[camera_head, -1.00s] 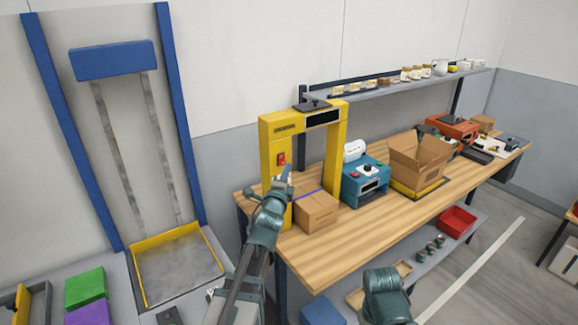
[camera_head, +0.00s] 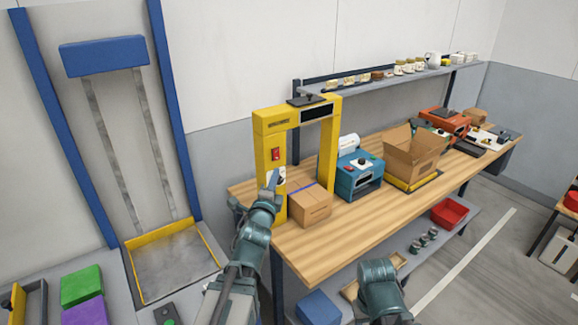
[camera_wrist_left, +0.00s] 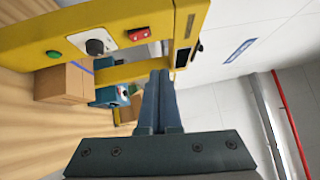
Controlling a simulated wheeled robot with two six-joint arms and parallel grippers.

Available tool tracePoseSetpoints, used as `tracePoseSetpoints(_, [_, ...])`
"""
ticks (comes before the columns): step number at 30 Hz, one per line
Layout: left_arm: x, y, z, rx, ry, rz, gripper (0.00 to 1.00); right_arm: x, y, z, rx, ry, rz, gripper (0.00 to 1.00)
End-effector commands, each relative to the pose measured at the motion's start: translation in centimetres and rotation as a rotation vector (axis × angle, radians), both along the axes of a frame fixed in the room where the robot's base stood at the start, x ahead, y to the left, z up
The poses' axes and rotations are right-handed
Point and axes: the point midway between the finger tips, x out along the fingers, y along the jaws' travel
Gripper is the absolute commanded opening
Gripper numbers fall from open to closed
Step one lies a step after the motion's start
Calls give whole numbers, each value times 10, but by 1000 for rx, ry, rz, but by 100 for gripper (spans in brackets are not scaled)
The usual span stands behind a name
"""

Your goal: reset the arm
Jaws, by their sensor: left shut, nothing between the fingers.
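My left gripper (camera_head: 273,180) is in front of the left post of the yellow arch (camera_head: 272,150) at the near end of the wooden bench. Its fingers are shut with nothing between them. In the left wrist view the shut fingers (camera_wrist_left: 157,100) point toward the arch, which has a green button, a dial and a red switch. A closed cardboard box (camera_head: 311,205) stands under the arch, just right of the gripper; it also shows in the wrist view (camera_wrist_left: 62,84). My right forearm (camera_head: 379,288) shows at the bottom, but its gripper is out of view.
The bench (camera_head: 345,232) carries a blue machine (camera_head: 360,180), an open carton (camera_head: 412,152) and an orange machine (camera_head: 447,122). A shelf (camera_head: 390,77) with jars runs above. A blue-framed lift with a yellow-edged platform (camera_head: 178,265) stands left. The bench's front strip is clear.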

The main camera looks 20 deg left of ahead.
Motion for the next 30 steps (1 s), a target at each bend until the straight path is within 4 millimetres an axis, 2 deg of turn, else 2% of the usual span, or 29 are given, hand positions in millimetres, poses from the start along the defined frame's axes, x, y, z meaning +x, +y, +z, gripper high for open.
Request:
tracePoseSetpoints(4, [1,-2,-4,-19,15,0,0,0,0,0,0,0,0,50])
tracePoseSetpoints(7, [2,-12,-23,-114,88,9,0,0,0,-1,0,0,0,50])
tracePoseSetpoints(11, [-3,-40,-76,-356,286,55,0,0,0,-3,0,0,0,50])
tracePoseSetpoints(14, [-20,-69,-122,-560,471,128,0,0,0,-4,0,0,0,50])
tracePoseSetpoints(17, [-49,-100,-164,-739,654,234,0,0,0,-5,0,0,0,50])
tracePoseSetpoints(21, [-106,-142,-211,-929,899,435,0,0,0,-7,0,0,0,50])
tracePoseSetpoints(25, [-163,-173,-236,-1025,1079,645,0,0,0,-8,0,0,0,50])
tracePoseSetpoints(27, [-190,-184,-243,-1048,1147,751,0,0,0,-9,0,0,0,50])
tracePoseSetpoints(30, [-219,-194,-246,-1058,1212,870,0,0,0,-9,0,0,0,50])
